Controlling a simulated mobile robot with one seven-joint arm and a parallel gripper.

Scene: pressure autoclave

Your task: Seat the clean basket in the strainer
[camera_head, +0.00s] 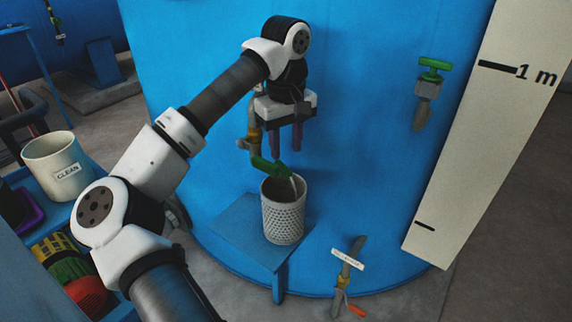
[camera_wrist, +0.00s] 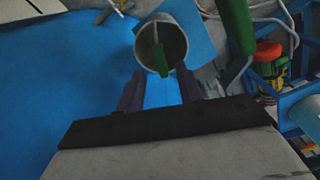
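A light perforated cylindrical basket (camera_head: 284,222) stands upright on a small blue shelf (camera_head: 235,225) against the blue tank. The frames do not show whether it is the clean one. It also shows in the wrist view (camera_wrist: 177,22), open top facing the camera, with a green handle (camera_wrist: 160,58) across its mouth. My gripper (camera_head: 287,150) points down above and apart from the basket. Its purple fingers are spread with nothing between them; they also show in the wrist view (camera_wrist: 160,76). I cannot clearly identify the strainer. A cream bin labelled CLEAN (camera_head: 52,180) stands at left; its contents are not visible.
A yellow-grey pipe fitting (camera_head: 253,137) sits just beside my gripper, with a green handle (camera_head: 265,167) over the basket. A green-handled valve (camera_head: 430,80) is at right. A tagged low pipe (camera_head: 347,265) stands near the floor. Red, green and yellow items (camera_head: 65,265) lie at lower left.

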